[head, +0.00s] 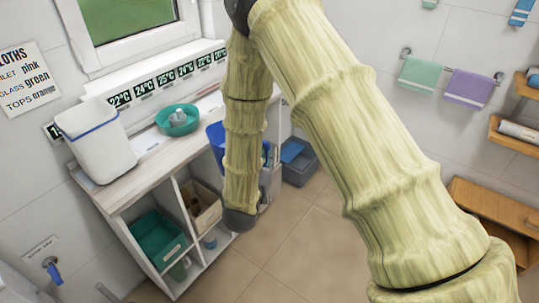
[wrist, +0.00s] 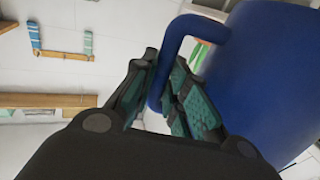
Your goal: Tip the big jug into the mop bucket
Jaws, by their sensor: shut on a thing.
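The big jug is deep blue. In the wrist view the jug (wrist: 265,75) fills the right side, with its looped handle toward my gripper. My gripper (wrist: 165,100) is shut on that handle, its green-padded fingers on either side. In the head view the jug (head: 214,134) shows only in part behind my arm, above the floor beside the shelf unit. My gripper is hidden there by my arm. I cannot tell the jug's exact tilt. A dark grey-blue bucket (head: 301,173) with a blue part inside, seemingly the mop bucket, stands on the floor by the back wall.
A shelf unit (head: 135,185) stands at the left, with a white bin (head: 97,140) and a teal bowl (head: 178,124) on top. A teal crate (head: 158,236) sits in it. Wooden shelves (head: 490,208) are at the right. The tiled floor (head: 285,235) in the middle is clear.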

